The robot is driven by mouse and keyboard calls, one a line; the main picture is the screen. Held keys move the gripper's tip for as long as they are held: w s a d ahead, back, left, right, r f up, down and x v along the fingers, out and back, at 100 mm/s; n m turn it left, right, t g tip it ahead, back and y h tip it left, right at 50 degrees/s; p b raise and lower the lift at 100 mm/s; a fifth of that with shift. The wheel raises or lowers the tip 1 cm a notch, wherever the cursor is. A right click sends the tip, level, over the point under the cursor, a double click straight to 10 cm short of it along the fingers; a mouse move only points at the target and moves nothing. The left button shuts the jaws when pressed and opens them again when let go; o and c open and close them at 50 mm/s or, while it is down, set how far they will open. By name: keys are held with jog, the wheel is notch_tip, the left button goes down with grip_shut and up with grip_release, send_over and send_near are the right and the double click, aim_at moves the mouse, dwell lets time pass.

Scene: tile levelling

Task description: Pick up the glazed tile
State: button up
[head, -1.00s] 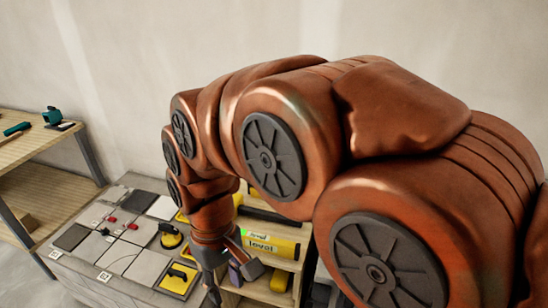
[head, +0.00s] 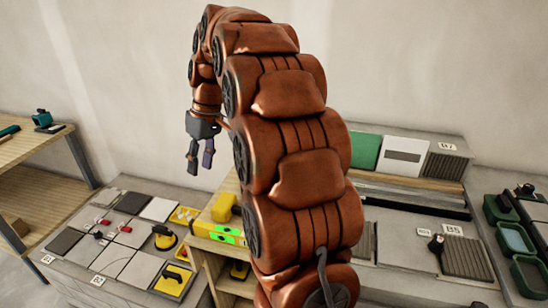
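My gripper (head: 200,168) hangs in the air left of centre, fingers pointing down. Its two fingers stand apart with an empty gap between them. Several flat tiles lie on the left bench (head: 70,278), including a dark grey tile (head: 134,203), a whitish tile (head: 158,209) and a pale grey tile (head: 143,270). A green tile-like panel (head: 365,151) stands at the back right. I cannot tell which one is the glazed tile. My gripper is apart from all of them.
A yellow level (head: 218,234) lies on the wooden shelf unit, with a yellow block (head: 223,207) behind it. A yellow-and-black tool (head: 164,238) sits among the tiles. Green trays (head: 515,239) stand far right. My arm hides the middle of the scene.

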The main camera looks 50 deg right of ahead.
jog(key=w+d+f+n+t, duration=0.1)
jog(key=d, duration=1)
jog(key=w+d+f+n+t, duration=0.1)
jog(key=w+d, duration=0.1)
jog(key=d, duration=1)
jog(key=w+d+f+n+t, duration=0.1)
jog(key=d, duration=1)
jog(key=shift+w+d+f+h, duration=0.2)
jog(key=shift+f+h, duration=0.1)
jog(key=shift+h, duration=0.1)
jog(key=shift+b+x, duration=0.4)
jog(key=shift+x, duration=0.9)
jog(key=shift+p+x, duration=0.4)
jog(key=shift+x, duration=0.5)
jog(key=shift+p+x, duration=0.5)
jog(key=shift+x, duration=1.15)
jog(key=shift+s+a, duration=0.1)
jog(key=shift+a, duration=0.05)
jog(key=shift+f+b, duration=0.3)
jog(key=shift+b, duration=0.3)
